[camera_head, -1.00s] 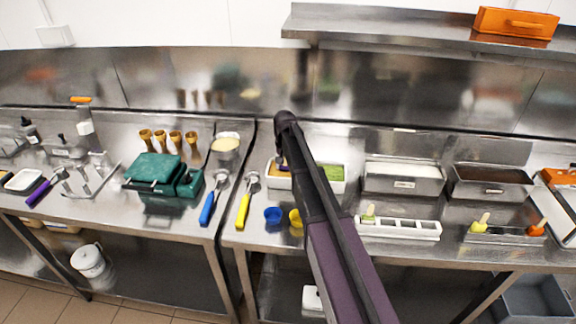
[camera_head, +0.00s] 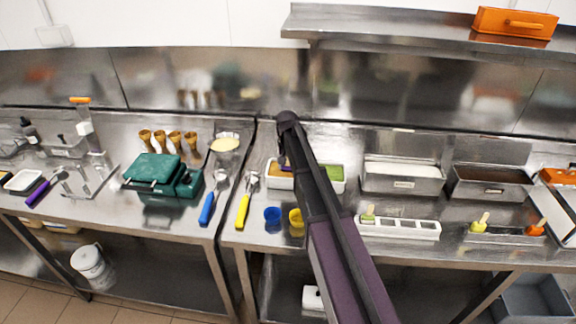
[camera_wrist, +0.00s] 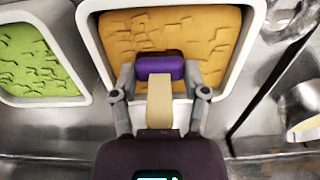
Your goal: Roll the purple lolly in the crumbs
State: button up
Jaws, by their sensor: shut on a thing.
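The purple lolly (camera_wrist: 160,68) is a small rounded block on a flat pale stick (camera_wrist: 159,103). My gripper (camera_wrist: 159,75) is shut on the lolly, with one finger on each side. In the wrist view the lolly is over the orange-brown crumbs (camera_wrist: 125,37), near one edge of their compartment. I cannot tell whether it touches them. In the head view the crumbs' white tray (camera_head: 308,188) stands at the middle of the counter, and my arm hides part of it and most of the gripper.
Green crumbs (camera_wrist: 38,65) fill the compartment beside the orange-brown ones. Blue (camera_head: 272,214) and yellow (camera_head: 295,216) cups stand in front of the tray. A yellow-handled scoop (camera_head: 243,210) lies left of it. A steel pan (camera_head: 403,185) and a white lolly mould (camera_head: 420,231) stand to the right.

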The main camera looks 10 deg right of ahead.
jog(key=shift+s+d, duration=0.1)
jog(key=shift+d, duration=0.2)
jog(key=shift+a, duration=0.15)
jog(key=shift+w+a, duration=0.25)
jog(key=shift+a, duration=0.45)
jog(key=shift+w+a, duration=0.25)
jog(key=shift+a, duration=0.4)
jog(key=shift+d, duration=0.1)
jog(key=shift+s+d, duration=0.25)
jog(key=shift+d, duration=0.45)
jog(key=shift+s+d, duration=0.25)
jog(key=shift+d, duration=0.45)
jog(key=shift+a, duration=0.2)
